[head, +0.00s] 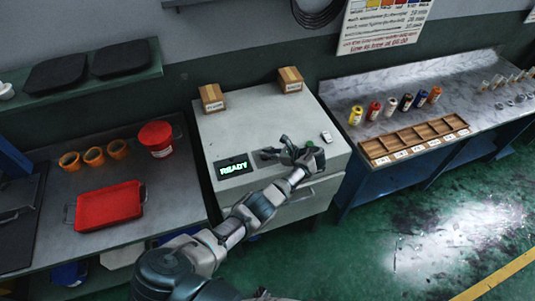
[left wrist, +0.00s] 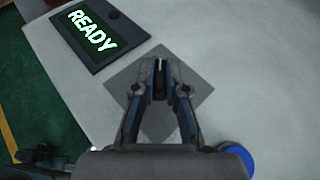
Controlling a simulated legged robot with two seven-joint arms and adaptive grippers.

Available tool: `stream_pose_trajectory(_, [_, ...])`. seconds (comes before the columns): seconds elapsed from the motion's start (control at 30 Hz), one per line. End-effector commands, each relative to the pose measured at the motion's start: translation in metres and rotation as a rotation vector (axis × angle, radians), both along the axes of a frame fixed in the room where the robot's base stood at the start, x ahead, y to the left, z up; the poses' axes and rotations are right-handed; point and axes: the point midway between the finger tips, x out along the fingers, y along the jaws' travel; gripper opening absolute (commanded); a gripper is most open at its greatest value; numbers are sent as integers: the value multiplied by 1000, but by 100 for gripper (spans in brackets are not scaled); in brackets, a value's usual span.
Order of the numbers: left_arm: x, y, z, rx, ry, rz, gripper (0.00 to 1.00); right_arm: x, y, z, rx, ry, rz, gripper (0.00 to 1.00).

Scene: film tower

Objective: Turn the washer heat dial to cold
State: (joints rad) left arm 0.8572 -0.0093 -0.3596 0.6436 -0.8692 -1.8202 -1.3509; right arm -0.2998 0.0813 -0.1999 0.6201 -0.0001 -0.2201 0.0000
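The washer (head: 240,125) is a pale grey cabinet with a lit green READY display (head: 234,168), which also shows in the left wrist view (left wrist: 98,32). To the right of the display is a dark grey square dial plate (left wrist: 201,88). My left gripper (head: 268,154) reaches over the top and points down at this plate. In the left wrist view its fingertips (left wrist: 160,78) are close together at the plate, with a slim dark piece, seemingly the heat dial (left wrist: 159,66), between them. The dial's setting is hidden. A dark mechanical part, possibly my right gripper (head: 263,294), shows at the bottom edge.
Two small cardboard boxes (head: 211,98) stand at the washer's back. A small white item (head: 326,136) lies at its right. The left bench holds a red tray (head: 108,205) and red pot (head: 156,139). The right bench holds bottles and a wooden divided tray (head: 415,140).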

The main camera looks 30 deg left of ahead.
Motion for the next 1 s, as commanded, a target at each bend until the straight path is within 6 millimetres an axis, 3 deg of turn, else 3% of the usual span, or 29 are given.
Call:
stream_pose_trajectory(0.03, [-2, -2, -5, -7, 7, -1, 24, 0, 0, 0, 0, 0, 0, 0])
stream_pose_trajectory(0.1, [-2, -2, -4, -7, 7, -1, 36, 0, 0, 0, 0, 0, 0, 0])
stream_pose_trajectory(0.57, [-1, -4, 0, -2, 2, -2, 36, -1, 1, 0, 2, -1, -1, 0])
stream_pose_trajectory(0.67, [1, -15, 5, -2, 1, -4, 36, -1, 1, 0, 1, -1, -1, 0])
stream_pose_trajectory(1.0, [8, -87, 34, -2, 3, -3, 36, -1, 1, 0, 1, -1, -1, 0])
